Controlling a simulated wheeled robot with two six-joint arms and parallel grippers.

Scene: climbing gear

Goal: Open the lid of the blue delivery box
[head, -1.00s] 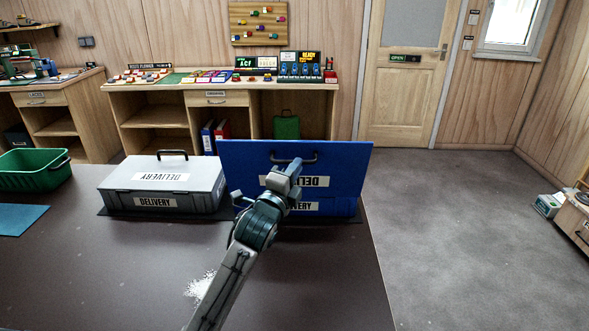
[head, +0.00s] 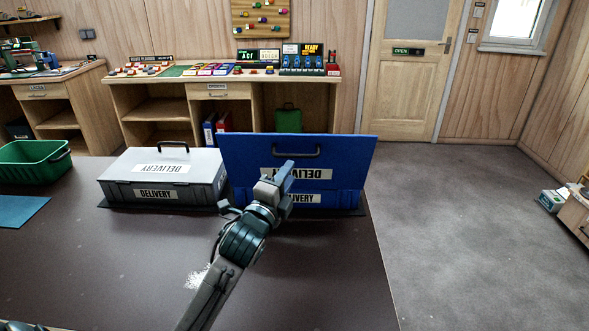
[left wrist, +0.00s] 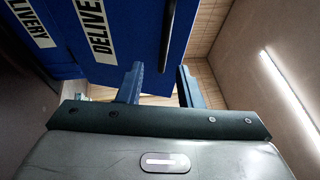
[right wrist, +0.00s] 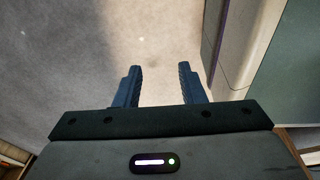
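The blue delivery box (head: 335,197) stands at the far right of the dark table in the head view. Its lid (head: 345,150) is raised about upright, with its label upside down and a dark handle (head: 296,151) near the top edge. The inside of the box is hidden. My left gripper (head: 288,172) is in front of the lid, below the handle. In the left wrist view its fingers (left wrist: 158,88) are apart with nothing between them, and the blue lid (left wrist: 125,30) and its handle (left wrist: 167,38) lie beyond. My right gripper (right wrist: 160,84) is open and empty, over grey floor.
A shut grey delivery box (head: 200,178) stands just left of the blue one. A green crate (head: 25,165) and a blue mat (head: 18,212) are at the left of the table (head: 120,265). The table front is mostly clear. Wooden desks stand behind.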

